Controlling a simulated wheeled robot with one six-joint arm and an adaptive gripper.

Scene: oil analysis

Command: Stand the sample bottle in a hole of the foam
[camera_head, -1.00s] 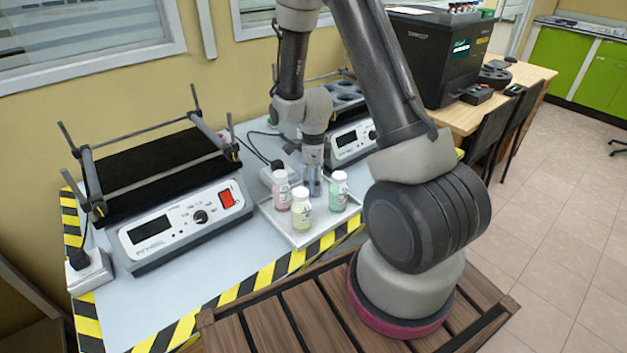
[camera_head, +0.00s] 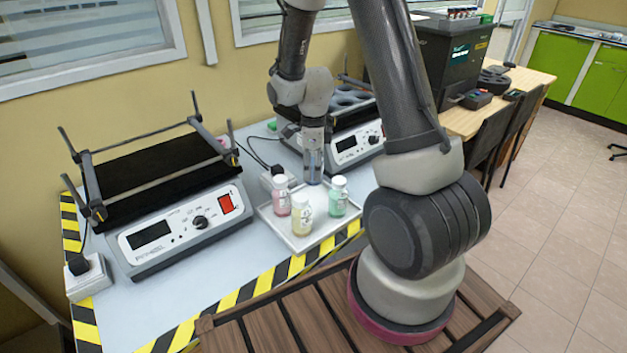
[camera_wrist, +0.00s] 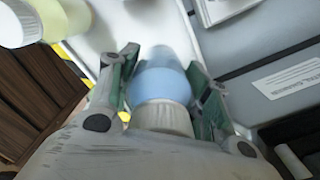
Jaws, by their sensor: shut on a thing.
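My gripper (camera_wrist: 165,92) is shut on a sample bottle with blue contents and a white cap (camera_wrist: 164,84). In the head view the bottle (camera_head: 313,170) hangs upright below my gripper, at the back of the tray; whether its base clears the tray is hard to tell. The foam with round holes (camera_head: 336,104) lies on the right-hand shaker, behind my gripper and partly hidden by my arm.
A pink bottle (camera_head: 281,196), a yellow bottle (camera_head: 302,213) and a green bottle (camera_head: 338,197) stand on the light tray (camera_head: 298,244). The left shaker (camera_head: 180,226) has a raised bar frame. A grey socket block stands by the tray.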

